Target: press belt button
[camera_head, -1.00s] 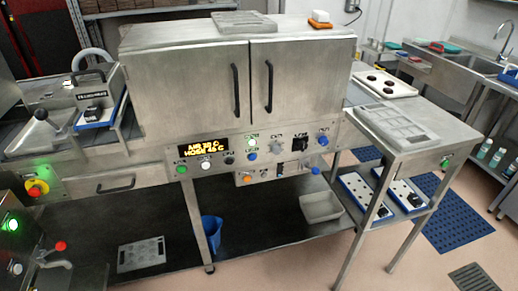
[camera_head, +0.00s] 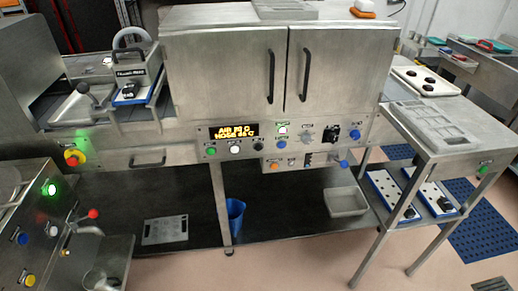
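Neither of my grippers shows in the head view. No button here carries a label I can read as the belt's. The steel cabinet's front panel has an amber display (camera_head: 233,132), a green button (camera_head: 211,152), a white button (camera_head: 234,149), a black button (camera_head: 258,146), a blue button (camera_head: 281,143) and an orange button (camera_head: 274,164). The machine at left has a lit green button (camera_head: 52,189), a blue button (camera_head: 22,238), a white button (camera_head: 53,231) and a yellow button (camera_head: 29,281). A green button (camera_head: 483,169) sits on the right-hand table's front edge.
A red emergency stop (camera_head: 71,157) sits above the left machine, and a red-knobbed lever (camera_head: 93,214) sticks out from it. The steel table (camera_head: 440,147) at right holds a grey mould. A blue bucket (camera_head: 235,215) and grey tub (camera_head: 346,201) stand low. Floor is open at front right.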

